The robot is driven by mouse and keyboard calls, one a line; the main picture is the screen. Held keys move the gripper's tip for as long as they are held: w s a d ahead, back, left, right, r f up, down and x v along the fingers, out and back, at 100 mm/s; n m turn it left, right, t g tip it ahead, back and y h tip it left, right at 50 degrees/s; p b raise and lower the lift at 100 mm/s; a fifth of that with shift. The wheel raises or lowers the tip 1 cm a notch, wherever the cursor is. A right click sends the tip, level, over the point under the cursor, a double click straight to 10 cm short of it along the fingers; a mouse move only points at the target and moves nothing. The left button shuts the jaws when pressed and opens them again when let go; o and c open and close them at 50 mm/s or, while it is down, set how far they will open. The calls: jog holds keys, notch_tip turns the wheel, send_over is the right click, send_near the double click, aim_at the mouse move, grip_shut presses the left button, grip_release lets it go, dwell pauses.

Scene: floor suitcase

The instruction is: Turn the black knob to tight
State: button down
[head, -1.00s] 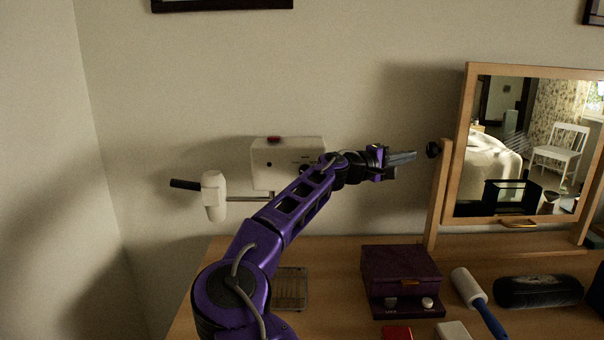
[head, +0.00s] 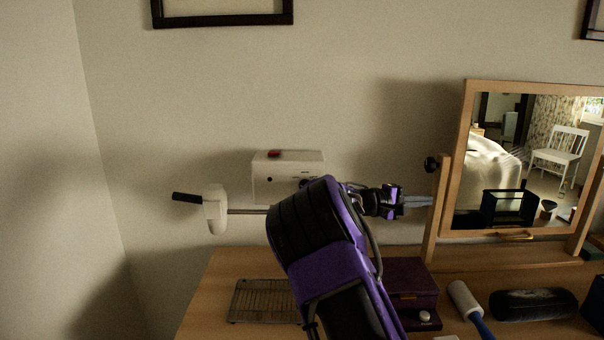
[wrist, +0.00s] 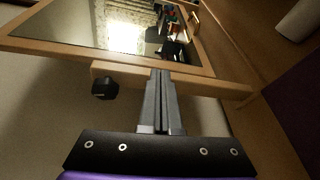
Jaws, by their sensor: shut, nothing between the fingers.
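The black knob (head: 431,163) sits on the left post (head: 436,210) of the wooden mirror stand. It also shows in the wrist view (wrist: 104,88), left of my fingers and apart from them. My gripper (head: 430,201) is shut and empty. In the head view its fingertips are close to the left side of the post, below the knob. In the wrist view my gripper (wrist: 161,72) points at the post, and whether the tips touch it I cannot tell. No tight marking is readable on the knob.
The tilted mirror (head: 500,165) fills the right side. A dark purple box (head: 412,280), a lint roller (head: 466,300) and a black case (head: 535,297) lie on the wooden table.

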aim_at(428, 169)
jog(key=w+a+r+t+p, duration=0.1)
jog(key=w+a+r+t, duration=0.15)
jog(key=a+r, duration=0.4)
jog(key=shift+t, duration=0.35)
jog(key=d, duration=0.5)
jog(key=shift+d+r, duration=0.3)
jog(key=shift+d, duration=0.1)
jog(key=shift+d+r, duration=0.15)
jog(key=shift+d, duration=0.8)
jog(key=shift+w, duration=0.35)
jog(key=shift+a+f+n+b, duration=0.1)
jog(key=shift+f+n+b, duration=0.2)
jog(key=shift+b, duration=3.2)
